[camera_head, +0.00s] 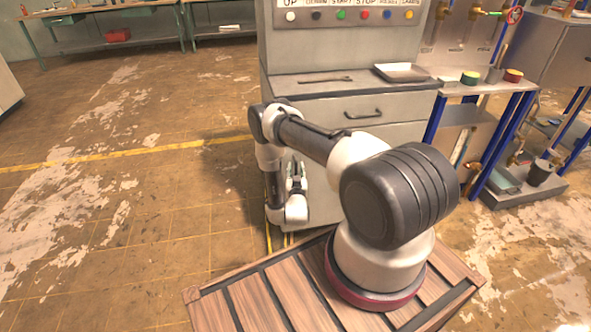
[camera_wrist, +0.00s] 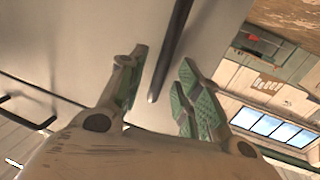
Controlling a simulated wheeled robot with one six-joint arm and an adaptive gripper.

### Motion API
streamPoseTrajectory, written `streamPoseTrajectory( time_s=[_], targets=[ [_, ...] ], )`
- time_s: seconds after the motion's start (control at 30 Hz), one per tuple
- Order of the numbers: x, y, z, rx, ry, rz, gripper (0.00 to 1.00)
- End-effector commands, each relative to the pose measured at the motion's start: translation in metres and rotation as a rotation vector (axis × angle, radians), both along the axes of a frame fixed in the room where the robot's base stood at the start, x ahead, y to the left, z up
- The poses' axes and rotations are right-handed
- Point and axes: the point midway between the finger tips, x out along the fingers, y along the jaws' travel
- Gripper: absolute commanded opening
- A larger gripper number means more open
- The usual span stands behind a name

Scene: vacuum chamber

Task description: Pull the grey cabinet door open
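The grey cabinet door (camera_wrist: 90,45) fills much of the wrist view and looks shut. In the head view its lower front (camera_head: 322,203) shows only in part behind my arm. A long dark bar handle (camera_wrist: 172,45) stands on the door in the wrist view. My gripper (camera_wrist: 163,57) is open, its green-padded fingers on either side of the handle's near end. I cannot tell whether either finger touches it. In the head view my gripper (camera_head: 297,180) is low in front of the cabinet, partly hidden by my own arm.
Above the door is a drawer (camera_head: 350,112) with a dark handle (camera_head: 363,114). A panel with coloured buttons (camera_head: 340,15) stands on top. A rack with blue posts (camera_head: 505,130) is to the right. The floor (camera_head: 120,190) to the left is open.

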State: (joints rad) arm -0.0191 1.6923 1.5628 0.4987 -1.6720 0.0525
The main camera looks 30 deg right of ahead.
Motion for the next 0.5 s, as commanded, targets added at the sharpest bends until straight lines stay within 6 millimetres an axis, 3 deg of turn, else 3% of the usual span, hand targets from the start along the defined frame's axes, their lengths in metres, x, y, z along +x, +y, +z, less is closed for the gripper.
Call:
streamPoseTrajectory(
  time_s=[0.13, 0.4, 0.43, 0.5],
  targets=[
    [0.0115, -0.0061, 0.0001, 0.001, 0.0, -0.001, 0.34],
    [0.0139, -0.0071, 0.0, 0.0, 0.001, 0.001, 0.34],
    [0.0138, -0.007, 0.0, 0.0, 0.001, 0.0, 0.32],
    [0.0138, -0.007, 0.0, 0.0, 0.001, 0.0, 0.19]
  ],
)
